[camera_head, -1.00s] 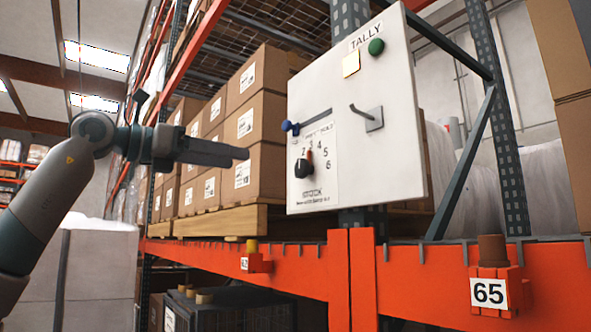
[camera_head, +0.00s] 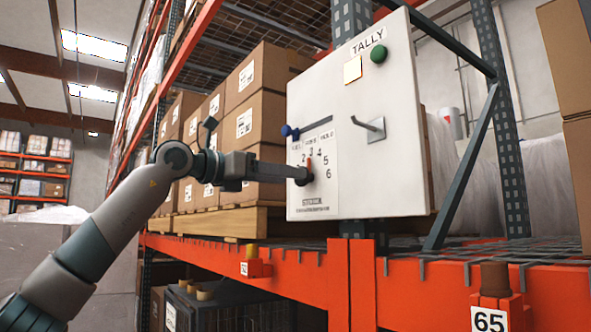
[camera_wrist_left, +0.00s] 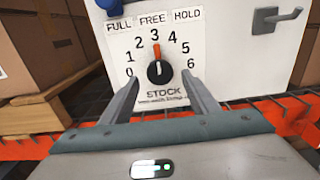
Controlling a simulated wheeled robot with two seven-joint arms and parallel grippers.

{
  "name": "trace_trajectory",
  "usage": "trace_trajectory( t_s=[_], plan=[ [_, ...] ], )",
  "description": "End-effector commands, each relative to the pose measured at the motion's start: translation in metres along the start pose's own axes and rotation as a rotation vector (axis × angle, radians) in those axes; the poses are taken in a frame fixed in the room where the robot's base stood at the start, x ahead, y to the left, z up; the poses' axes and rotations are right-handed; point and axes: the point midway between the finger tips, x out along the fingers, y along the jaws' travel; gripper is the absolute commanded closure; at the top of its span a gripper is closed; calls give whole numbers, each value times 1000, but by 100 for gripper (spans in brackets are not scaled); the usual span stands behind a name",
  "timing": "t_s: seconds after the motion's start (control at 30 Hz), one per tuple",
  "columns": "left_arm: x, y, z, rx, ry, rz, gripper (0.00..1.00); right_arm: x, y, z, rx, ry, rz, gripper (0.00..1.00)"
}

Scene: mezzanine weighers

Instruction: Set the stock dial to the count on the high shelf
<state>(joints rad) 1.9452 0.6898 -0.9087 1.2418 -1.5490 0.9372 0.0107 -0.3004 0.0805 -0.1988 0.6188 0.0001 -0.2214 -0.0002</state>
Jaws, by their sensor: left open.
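The white tally board (camera_head: 400,180) hangs on the rack upright. Its black stock dial (camera_wrist_left: 158,72) has a red pointer that points at 3 on a scale from 0 to 6 in the left wrist view. In the head view the dial (camera_head: 303,176) is partly hidden by my left gripper (camera_head: 290,173). That gripper is open, and in the left wrist view its fingers (camera_wrist_left: 160,98) stand apart on either side of the dial's lower part. I cannot tell whether they touch it. The count on the high shelf is not clear in these views. My right gripper is not in view.
Cartons (camera_head: 255,120) stand left; an orange beam (camera_head: 300,275) runs below.

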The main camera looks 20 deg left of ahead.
Motion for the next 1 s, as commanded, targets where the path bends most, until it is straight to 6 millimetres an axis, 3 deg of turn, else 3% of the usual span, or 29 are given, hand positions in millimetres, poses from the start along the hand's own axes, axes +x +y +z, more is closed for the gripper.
trace_trajectory(
  t_s=[0.1, 0.3, 0.67, 0.83, 1.0],
  plan=[
    [18, 0, 2, -1, 2, -1, 45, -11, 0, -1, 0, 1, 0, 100],
    [34, 0, 1, 1, 1, 1, 45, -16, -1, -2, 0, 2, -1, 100],
    [37, 0, 0, 1, 0, 1, 45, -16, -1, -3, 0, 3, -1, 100],
    [36, 0, 0, 1, 0, 1, 84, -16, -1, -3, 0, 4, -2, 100],
    [36, 0, 0, -1, 0, 1, 85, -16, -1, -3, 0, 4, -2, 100]
  ],
)
